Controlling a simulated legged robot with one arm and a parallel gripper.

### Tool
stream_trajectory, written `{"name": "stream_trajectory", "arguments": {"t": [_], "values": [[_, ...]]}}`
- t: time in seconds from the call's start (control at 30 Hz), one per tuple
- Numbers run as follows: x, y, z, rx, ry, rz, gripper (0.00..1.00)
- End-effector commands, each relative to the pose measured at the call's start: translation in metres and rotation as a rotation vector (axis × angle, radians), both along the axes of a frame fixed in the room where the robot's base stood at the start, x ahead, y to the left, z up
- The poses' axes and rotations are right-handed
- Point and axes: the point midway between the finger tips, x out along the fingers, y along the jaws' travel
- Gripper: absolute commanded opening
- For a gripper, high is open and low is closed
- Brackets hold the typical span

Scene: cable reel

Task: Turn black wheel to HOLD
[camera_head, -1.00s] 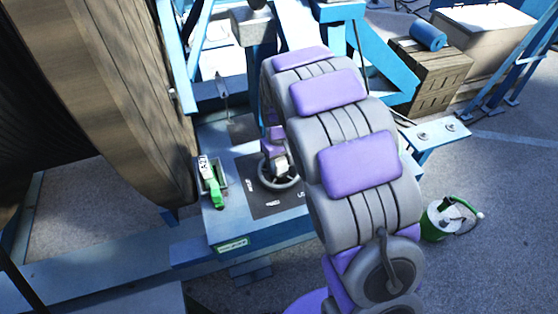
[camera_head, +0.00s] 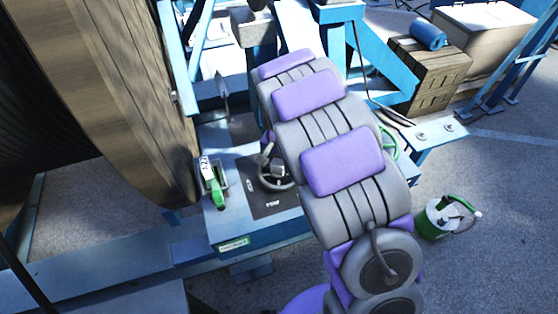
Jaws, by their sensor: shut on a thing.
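The black wheel (camera_head: 273,184) is a small dark handwheel with a grey sheen, on a dark plate (camera_head: 262,208) on the blue frame. My gripper (camera_head: 266,156) is at the wheel's far left rim and is shut on it; the fingertips are small and partly hidden. My arm hides the right part of the wheel and plate. Two white labels show on the plate, one left of the wheel and one in front of it, too small to read.
A green-handled lever (camera_head: 217,192) with a white tag stands close left of the plate. A large wooden reel (camera_head: 130,90) fills the left. A green wheel (camera_head: 389,145) shows behind my arm. A green-and-white bucket (camera_head: 436,220) stands on the floor at right.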

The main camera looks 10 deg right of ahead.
Motion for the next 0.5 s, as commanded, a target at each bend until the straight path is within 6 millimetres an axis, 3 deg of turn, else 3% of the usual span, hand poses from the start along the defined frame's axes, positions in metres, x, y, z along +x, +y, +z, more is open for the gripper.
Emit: {"name": "stream_trajectory", "arguments": {"t": [0.5], "values": [[0.0015, 0.0008, 0.0023, -0.001, -0.002, -0.490, 0.00]]}}
